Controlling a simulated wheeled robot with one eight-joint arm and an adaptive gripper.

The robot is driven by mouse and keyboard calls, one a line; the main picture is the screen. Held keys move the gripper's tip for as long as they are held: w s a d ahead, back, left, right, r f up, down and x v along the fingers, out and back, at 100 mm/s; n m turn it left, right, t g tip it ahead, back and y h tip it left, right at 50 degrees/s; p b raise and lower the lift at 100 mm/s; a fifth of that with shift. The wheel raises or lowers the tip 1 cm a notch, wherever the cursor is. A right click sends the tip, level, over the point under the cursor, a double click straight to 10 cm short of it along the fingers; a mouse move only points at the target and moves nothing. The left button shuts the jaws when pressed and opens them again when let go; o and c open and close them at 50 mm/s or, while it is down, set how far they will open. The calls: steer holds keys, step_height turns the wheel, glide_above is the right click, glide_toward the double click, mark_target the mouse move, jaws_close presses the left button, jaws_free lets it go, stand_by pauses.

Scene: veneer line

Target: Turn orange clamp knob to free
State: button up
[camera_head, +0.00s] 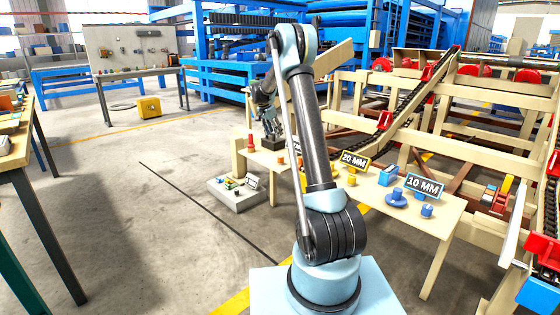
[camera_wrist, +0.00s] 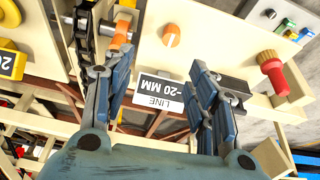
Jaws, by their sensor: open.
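In the wrist view, a small round orange knob (camera_wrist: 171,36) with a pale mark sits on a cream surface, ahead of my gripper (camera_wrist: 162,66). A taller orange part (camera_wrist: 121,32) stands left of it, close to the left finger. I cannot tell for sure which of the two is the clamp knob. In the head view my gripper (camera_head: 270,134) is over the far left of the cream bench (camera_head: 440,217); my arm hides the orange parts there.
A white "LINE -20 MM" sign (camera_wrist: 161,91) stands between the fingers, upside down in view. A red knob (camera_wrist: 272,72) is at right, yellow parts (camera_wrist: 9,60) at left.

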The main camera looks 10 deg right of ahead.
mark_target(280, 157)
steer(key=shift+m, duration=0.3)
steer(key=x, duration=0.6)
steer(key=w+a+x, duration=0.1)
steer(key=x, duration=0.6)
steer(key=w+x, duration=0.1)
steer(key=x, duration=0.6)
steer(key=shift+w+a+f, duration=0.1)
steer(key=shift+w+a, duration=0.05)
steer(key=shift+a, duration=0.05)
steer(key=c, duration=1)
steer(key=shift+a, duration=0.2)
steer(key=shift+c, duration=0.2)
steer(key=shift+d, duration=0.15)
